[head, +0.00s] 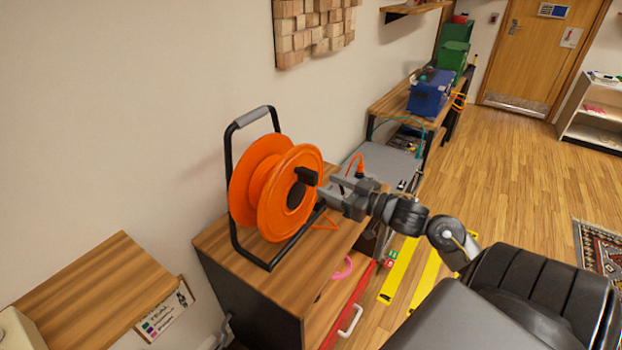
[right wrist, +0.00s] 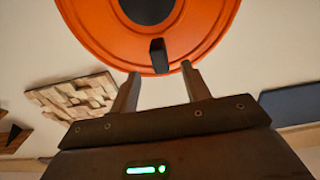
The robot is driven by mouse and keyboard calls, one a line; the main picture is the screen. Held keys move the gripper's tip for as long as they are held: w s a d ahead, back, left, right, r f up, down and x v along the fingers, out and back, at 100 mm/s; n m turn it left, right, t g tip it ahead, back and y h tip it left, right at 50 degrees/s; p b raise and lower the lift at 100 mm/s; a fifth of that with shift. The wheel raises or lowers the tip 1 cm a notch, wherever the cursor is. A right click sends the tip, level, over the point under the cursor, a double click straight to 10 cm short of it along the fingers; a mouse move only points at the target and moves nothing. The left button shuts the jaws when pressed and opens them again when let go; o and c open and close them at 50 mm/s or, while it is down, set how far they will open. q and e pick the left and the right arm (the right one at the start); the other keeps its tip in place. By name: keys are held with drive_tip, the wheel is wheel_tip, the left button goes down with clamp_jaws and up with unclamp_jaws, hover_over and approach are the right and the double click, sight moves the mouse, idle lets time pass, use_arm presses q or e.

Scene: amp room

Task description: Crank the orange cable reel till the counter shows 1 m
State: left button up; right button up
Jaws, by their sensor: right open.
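The orange cable reel (head: 263,190) stands upright in a black frame with a grey top grip, on a wooden cabinet. Its dark crank knob (head: 308,176) sticks out from the disc's face, and the knob also shows in the right wrist view (right wrist: 158,52). My right gripper (head: 322,192) is at the reel's right side, close to the knob. In the right wrist view its open fingers (right wrist: 160,72) point at the reel's edge, with the knob just beyond and between the tips. I cannot make out a counter. My left gripper is not in view.
The reel's wooden cabinet (head: 225,255) stands against the wall. A pink ring (head: 342,268) lies near its right edge. Another wooden surface (head: 95,285) is at the lower left. A blue crate (head: 430,92) sits on a bench farther back. Open wood floor lies to the right.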

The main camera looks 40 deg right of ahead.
sight(317, 180)
drive_tip(key=shift+x, duration=3.8)
clamp_jaws()
